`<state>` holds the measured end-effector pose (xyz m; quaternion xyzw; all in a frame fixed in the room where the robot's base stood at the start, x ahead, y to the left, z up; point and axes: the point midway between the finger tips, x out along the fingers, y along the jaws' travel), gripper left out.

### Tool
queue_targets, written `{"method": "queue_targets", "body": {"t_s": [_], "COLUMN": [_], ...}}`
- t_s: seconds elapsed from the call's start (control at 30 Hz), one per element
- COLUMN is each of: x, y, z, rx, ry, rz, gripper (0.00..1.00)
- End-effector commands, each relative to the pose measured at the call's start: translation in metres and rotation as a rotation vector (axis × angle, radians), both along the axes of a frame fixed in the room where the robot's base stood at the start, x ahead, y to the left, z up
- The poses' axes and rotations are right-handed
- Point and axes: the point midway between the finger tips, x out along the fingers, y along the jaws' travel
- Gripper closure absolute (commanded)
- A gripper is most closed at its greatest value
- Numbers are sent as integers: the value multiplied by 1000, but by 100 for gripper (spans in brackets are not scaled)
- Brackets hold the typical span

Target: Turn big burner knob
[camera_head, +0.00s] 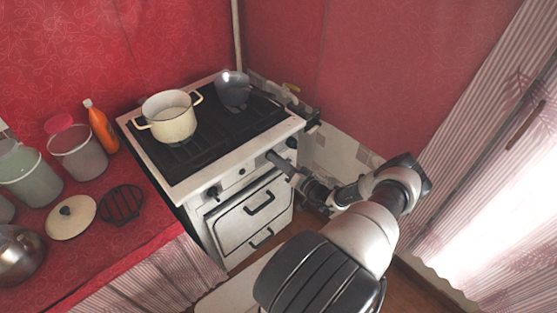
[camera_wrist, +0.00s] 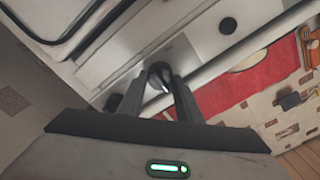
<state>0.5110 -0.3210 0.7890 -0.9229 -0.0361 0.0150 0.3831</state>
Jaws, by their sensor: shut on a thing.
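The white stove (camera_head: 245,175) stands at the centre of the head view, with a row of dark knobs on its front panel. My gripper (camera_head: 271,156) is at the right part of that panel. In the wrist view, my gripper (camera_wrist: 161,80) has its two fingers on either side of a dark burner knob (camera_wrist: 158,69), shut on it. The fingers partly hide this knob. Another dark knob (camera_wrist: 228,25) shows up and to the right of it, and one more (camera_wrist: 113,102) down and to the left. In the head view, the left knob (camera_head: 212,193) stands free.
A cream pot (camera_head: 168,118) and a dark kettle-like vessel (camera_head: 233,90) stand on the stove top. The oven door handle (camera_head: 260,203) juts out below the panel. The red counter (camera_head: 150,225) at left holds jars, an orange bottle (camera_head: 101,126) and a lid (camera_head: 71,216).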

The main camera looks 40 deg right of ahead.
Motion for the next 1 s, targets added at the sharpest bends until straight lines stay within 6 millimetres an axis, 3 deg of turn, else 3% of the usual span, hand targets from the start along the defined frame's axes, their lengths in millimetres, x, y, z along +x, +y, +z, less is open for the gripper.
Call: {"method": "queue_targets", "body": {"t_s": [0.5,0.53,0.6,1.0], "x": [0,0,0,-5], "y": [0,0,0,-1], "z": [0,0,0,0], "rx": [-19,-19,-18,-17], "ry": [-1,-1,-1,-1], "rz": [1,1,1,-1], "gripper": [91,64,52,50]}}
